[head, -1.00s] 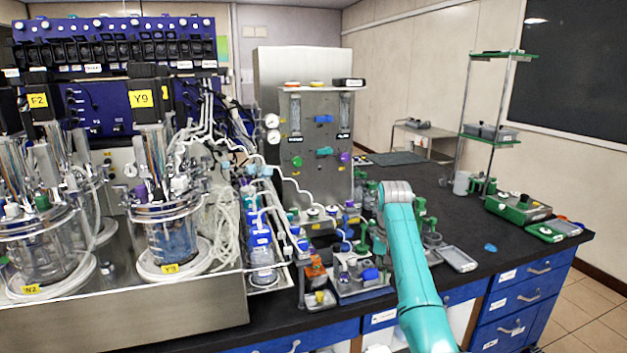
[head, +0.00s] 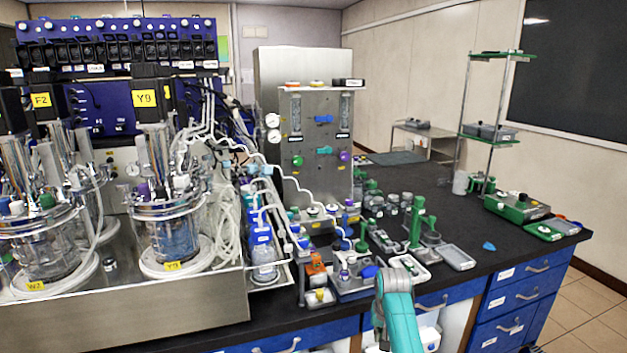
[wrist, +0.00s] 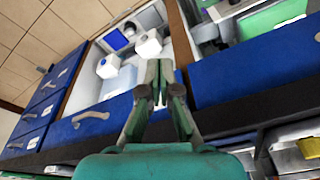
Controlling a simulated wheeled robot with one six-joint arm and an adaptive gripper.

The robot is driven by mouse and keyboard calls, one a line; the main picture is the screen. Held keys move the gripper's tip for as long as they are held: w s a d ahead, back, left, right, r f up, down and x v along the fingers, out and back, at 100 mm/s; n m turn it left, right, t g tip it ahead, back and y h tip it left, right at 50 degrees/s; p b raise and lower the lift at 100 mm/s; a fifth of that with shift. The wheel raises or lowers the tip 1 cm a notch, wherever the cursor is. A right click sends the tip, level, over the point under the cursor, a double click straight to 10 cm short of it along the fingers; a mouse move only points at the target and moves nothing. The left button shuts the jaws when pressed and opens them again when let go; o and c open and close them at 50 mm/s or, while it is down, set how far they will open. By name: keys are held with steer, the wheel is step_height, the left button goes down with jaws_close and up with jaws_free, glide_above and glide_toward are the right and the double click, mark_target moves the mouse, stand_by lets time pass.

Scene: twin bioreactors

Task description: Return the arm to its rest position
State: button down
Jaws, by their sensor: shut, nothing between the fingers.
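My arm (head: 398,310) is teal with a grey joint and shows at the bottom of the head view, low in front of the bench's front edge. My gripper is hidden in the head view. In the wrist view my gripper (wrist: 158,75) is shut and empty, its two fingers together. Beyond the fingers are the blue cabinet fronts and an open shelf under the bench. The fingers appear to touch nothing.
The black bench (head: 470,285) carries glass bioreactors (head: 170,235) at left and a small rack (head: 350,285) near the front edge. A green stand (head: 416,225) and grey tray (head: 457,257) are behind my arm. Blue drawers (wrist: 75,118) are close by. Floor at right is clear.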

steer(key=s+f+t, duration=0.3)
steer(key=s+f, duration=1.1)
steer(key=f, duration=0.4)
steer(key=s+f+n+t, duration=0.1)
steer(key=s+f+t, duration=0.25)
steer(key=s, duration=1.55)
steer(key=s+r+t, duration=0.1)
steer(key=s+r, duration=0.3)
steer(key=s, duration=0.5)
steer(key=s+r+t, duration=0.2)
steer(key=s+r, duration=0.2)
steer(key=s, duration=0.5)
steer(key=s+r+t, duration=0.1)
steer(key=s+r, duration=0.5)
steer(key=r, duration=0.4)
steer(key=s+r+n+t, duration=0.1)
steer(key=s+r+t, duration=0.1)
steer(key=s+r, duration=0.4)
step_height(320, 180, up, 4)
steer(key=shift+s, duration=0.25)
